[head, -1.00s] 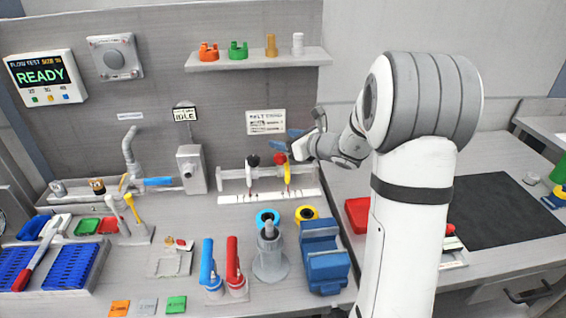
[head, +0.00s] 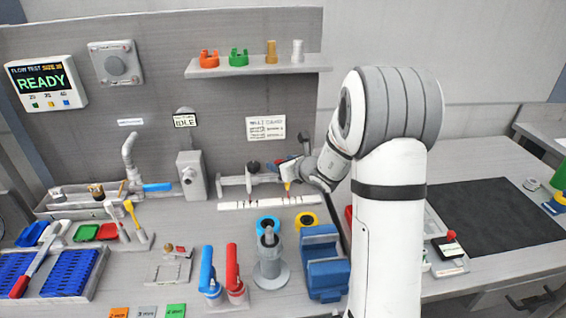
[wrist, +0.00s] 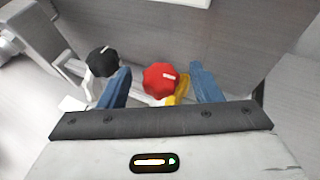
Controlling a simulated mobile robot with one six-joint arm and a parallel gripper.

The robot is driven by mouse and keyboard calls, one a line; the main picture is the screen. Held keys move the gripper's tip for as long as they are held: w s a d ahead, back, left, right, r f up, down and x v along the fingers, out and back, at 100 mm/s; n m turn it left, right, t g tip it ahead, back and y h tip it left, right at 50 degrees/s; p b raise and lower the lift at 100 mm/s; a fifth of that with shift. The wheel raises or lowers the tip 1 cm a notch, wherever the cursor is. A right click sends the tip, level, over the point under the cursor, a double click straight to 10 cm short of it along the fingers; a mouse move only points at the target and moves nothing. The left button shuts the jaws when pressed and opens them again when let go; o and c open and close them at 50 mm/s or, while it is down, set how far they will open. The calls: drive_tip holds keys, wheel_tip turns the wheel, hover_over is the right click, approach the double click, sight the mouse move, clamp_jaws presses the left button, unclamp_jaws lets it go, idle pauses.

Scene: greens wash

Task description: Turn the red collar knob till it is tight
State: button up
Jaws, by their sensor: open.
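The red collar knob (wrist: 160,79) has a faceted top with a white mark and sits above a yellow part. It shows between the two blue fingers of my gripper (wrist: 160,70) in the wrist view. The fingers are open, with a visible gap on each side of the knob. In the head view my gripper (head: 292,166) is at the rack, above the yellow tool (head: 287,186), and mostly covers the red knob. A black knob (wrist: 104,61) with a white mark is just left of the left finger; it also shows in the head view (head: 253,166).
The grey rack bar (head: 233,181) runs along the back wall. A blue clamp block (head: 323,262), a grey stand (head: 270,270) and blue and yellow rings stand in front. The black mat (head: 480,225) at right is clear.

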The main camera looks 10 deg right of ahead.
drive_tip(key=shift+c, duration=0.4)
drive_tip(key=c, duration=0.9)
drive_tip(key=shift+d+n+y, duration=0.1)
drive_tip(key=shift+n+y, duration=0.2)
drive_tip(key=n+g+y+p, duration=0.1)
drive_tip(key=n+y+p, duration=0.1)
drive_tip(key=shift+w+d+r+n+g+y, duration=0.2)
drive_tip(key=shift+n+g+y, duration=0.1)
drive_tip(key=shift+g, duration=0.1)
drive_tip(key=n+g+y+p, duration=0.2)
drive_tip(key=n+g+y, duration=0.1)
drive_tip(key=shift+w+d+f+n, duration=0.15)
drive_tip(key=shift+n, duration=0.15)
drive_tip(key=n+g, duration=0.1)
drive_tip(key=n+g+y, duration=0.1)
drive_tip(key=n+g, duration=0.1)
drive_tip(key=n+g+y+p, duration=0.1)
drive_tip(key=shift+w+g, duration=0.25)
drive_tip(key=shift+g, duration=0.15)
drive_tip(key=shift+w+n+g+p, duration=0.15)
drive_tip(key=shift+n+g+p, duration=0.25)
drive_tip(key=shift+n+g, duration=1.2)
drive_tip(key=shift+g, duration=0.3)
